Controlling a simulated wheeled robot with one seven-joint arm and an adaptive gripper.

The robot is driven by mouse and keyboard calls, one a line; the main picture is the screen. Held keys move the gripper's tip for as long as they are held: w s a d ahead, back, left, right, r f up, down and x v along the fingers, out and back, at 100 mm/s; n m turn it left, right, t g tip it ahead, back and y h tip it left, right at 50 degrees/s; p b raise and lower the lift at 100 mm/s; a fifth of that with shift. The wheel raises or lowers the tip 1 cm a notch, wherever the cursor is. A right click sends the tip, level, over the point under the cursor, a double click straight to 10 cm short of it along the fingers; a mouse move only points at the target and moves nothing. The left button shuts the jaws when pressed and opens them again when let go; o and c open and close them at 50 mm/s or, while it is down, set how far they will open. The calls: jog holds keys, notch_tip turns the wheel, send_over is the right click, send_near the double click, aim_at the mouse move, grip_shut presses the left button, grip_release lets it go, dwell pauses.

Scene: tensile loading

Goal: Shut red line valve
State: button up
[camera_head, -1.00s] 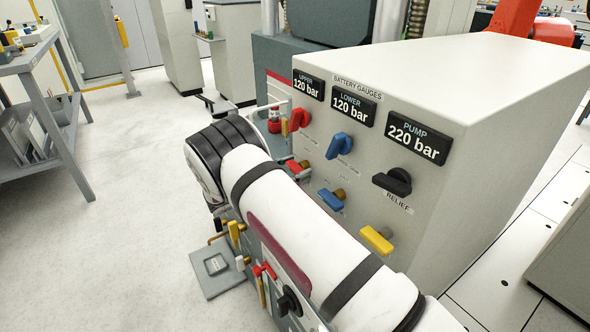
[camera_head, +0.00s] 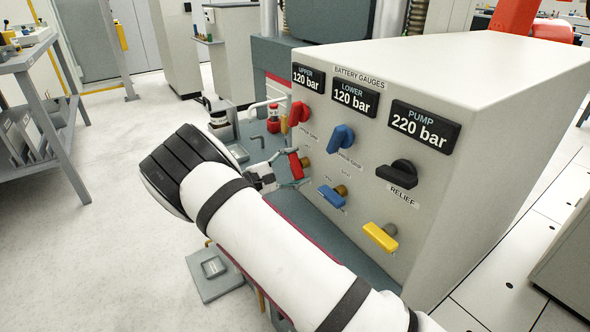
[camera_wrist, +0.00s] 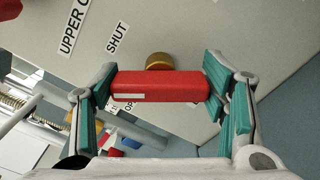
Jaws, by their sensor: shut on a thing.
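The red line valve's bar-shaped handle (camera_head: 294,165) is on the grey panel, below another red handle (camera_head: 299,114). In the head view it stands steeply, slightly tilted. In the wrist view the red bar (camera_wrist: 160,86) lies across the picture in front of its brass stem (camera_wrist: 159,61). My gripper (camera_wrist: 167,100) has a teal pad against each end of the bar and is shut on it. The SHUT label (camera_wrist: 117,37) shows above the bar's left end. The OPEN label (camera_wrist: 120,103) is partly hidden behind the bar.
Two blue handles (camera_head: 340,139) (camera_head: 331,197), a black relief knob (camera_head: 397,175) and a yellow handle (camera_head: 380,237) are to the right on the panel. Gauges (camera_head: 355,96) line its top. A small red-topped device (camera_head: 273,120) stands left of the panel. Open floor (camera_head: 105,225) lies left.

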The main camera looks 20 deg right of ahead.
jog(key=m+b, duration=0.2)
jog(key=m, duration=0.4)
jog(key=shift+f+m+b, duration=0.15)
jog(key=shift+m+b, duration=0.15)
jog(key=shift+b, duration=0.1)
dwell(0.4)
jog(key=o, duration=1.2)
jog(key=shift+c, duration=0.2)
jog(key=v, duration=1.2)
